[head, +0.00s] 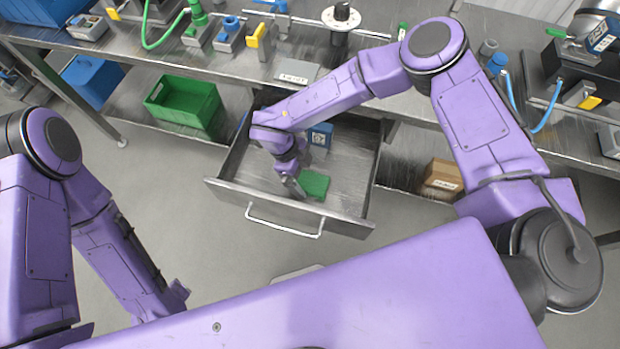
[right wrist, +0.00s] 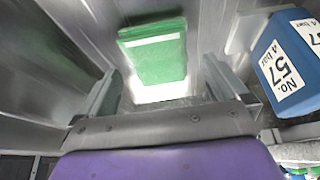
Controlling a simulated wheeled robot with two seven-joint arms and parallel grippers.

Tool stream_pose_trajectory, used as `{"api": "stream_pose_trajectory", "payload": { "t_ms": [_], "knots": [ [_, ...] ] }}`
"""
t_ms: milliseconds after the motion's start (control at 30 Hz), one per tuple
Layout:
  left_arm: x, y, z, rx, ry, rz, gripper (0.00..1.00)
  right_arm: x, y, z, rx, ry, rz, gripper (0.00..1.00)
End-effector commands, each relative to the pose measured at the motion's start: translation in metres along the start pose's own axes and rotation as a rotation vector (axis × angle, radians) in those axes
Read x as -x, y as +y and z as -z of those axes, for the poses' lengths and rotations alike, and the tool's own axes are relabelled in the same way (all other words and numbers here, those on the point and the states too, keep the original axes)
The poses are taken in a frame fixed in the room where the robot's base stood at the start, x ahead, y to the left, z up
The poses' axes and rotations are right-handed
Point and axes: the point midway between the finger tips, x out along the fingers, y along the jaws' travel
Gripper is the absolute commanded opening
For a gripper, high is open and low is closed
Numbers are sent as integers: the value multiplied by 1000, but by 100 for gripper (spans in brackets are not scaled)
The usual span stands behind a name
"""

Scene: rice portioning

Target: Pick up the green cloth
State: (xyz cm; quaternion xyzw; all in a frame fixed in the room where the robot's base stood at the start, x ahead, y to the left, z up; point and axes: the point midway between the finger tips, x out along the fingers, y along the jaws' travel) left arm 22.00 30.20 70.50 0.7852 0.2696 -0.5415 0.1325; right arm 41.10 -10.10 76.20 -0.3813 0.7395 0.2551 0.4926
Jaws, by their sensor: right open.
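The green cloth (head: 315,184) lies folded flat in the open metal drawer (head: 345,213). In the right wrist view the cloth (right wrist: 154,54) lies ahead, between the lines of the two fingers and just past their tips. My right gripper (head: 291,184) is down in the drawer at the left of the cloth; in the right wrist view the right gripper (right wrist: 160,88) is open and empty, its fingers well apart. My left arm comes in at the left of the head view, but its gripper fingers are not visible.
A blue container (head: 320,135) with a white label "No. 57" stands at the back of the drawer, to the right in the right wrist view (right wrist: 285,62). The drawer walls surround the gripper. A green crate (head: 185,103) and a cardboard box (head: 441,178) sit on the shelf below the workbench.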

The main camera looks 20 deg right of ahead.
Motion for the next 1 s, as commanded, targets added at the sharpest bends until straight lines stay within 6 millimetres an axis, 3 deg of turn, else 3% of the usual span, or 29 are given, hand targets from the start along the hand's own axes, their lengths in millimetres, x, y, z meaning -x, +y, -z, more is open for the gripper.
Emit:
{"api": "stream_pose_trajectory", "payload": {
  "t_ms": [33, 200, 733, 900, 1000],
  "knots": [
    [8, -1, 3, 0, 0, 0, 23, -5, 1, 2, -1, 3, -4, 100],
    [9, -1, 4, 0, 0, 0, 23, -24, 0, 1, -1, 0, 0, 100],
    [6, -1, 2, 0, 0, 0, 23, -29, 0, -1, -1, -1, 0, 100],
    [7, -1, 3, 0, 0, 0, 23, -28, 0, -1, -1, -1, 0, 45],
    [7, -1, 3, 0, 0, 0, 23, -28, 0, -1, -1, -1, 0, 44]
  ]
}}
